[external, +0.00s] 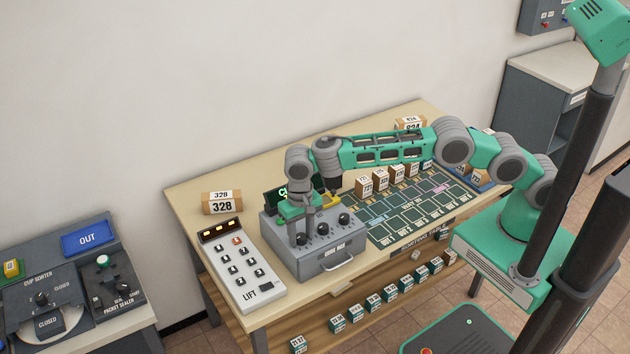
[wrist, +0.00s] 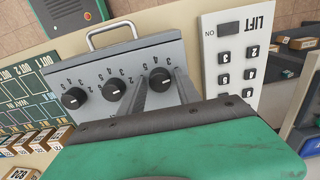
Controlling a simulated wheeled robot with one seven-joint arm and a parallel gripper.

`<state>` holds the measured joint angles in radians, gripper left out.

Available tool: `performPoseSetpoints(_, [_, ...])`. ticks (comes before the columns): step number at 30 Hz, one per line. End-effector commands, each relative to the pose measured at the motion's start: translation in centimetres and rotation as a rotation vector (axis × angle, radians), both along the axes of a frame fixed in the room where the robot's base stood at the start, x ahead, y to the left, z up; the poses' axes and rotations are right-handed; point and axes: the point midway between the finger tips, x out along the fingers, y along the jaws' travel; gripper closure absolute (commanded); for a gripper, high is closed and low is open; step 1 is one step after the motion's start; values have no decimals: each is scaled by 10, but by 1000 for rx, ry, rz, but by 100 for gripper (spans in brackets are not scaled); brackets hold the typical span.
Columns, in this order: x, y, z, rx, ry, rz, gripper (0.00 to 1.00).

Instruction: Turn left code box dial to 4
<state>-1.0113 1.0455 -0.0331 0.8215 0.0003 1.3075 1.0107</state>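The code box (external: 330,260) is a grey box with three black dials on its sloped top and a handle on its front. Its left dial (external: 302,239) is the rightmost dial (wrist: 160,80) in the wrist view, because that view is turned around. My gripper (external: 302,226) points down over this dial. In the wrist view my gripper (wrist: 160,82) has its two fingers apart, one on each side of the dial. I cannot tell whether they touch it. Small numbers ring the dial; its exact setting is too small to read.
The middle dial (external: 323,229) and right dial (external: 344,218) stand close beside. The LIFT keypad panel (external: 241,268) lies left of the box. A sorting board (external: 405,215) with small boxes is to the right. A parcel marked 328 (external: 222,202) sits behind the keypad.

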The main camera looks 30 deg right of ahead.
Motion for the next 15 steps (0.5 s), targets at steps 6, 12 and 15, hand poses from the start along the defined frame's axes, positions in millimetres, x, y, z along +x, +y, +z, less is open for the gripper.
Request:
performPoseSetpoints(6, [0, 0, 0, 0, 0, 0, 79])
performPoseSetpoints(12, [0, 0, 0, 0, 0, 0, 96])
performPoseSetpoints(15, [0, 0, 0, 0, 0, 0, 100])
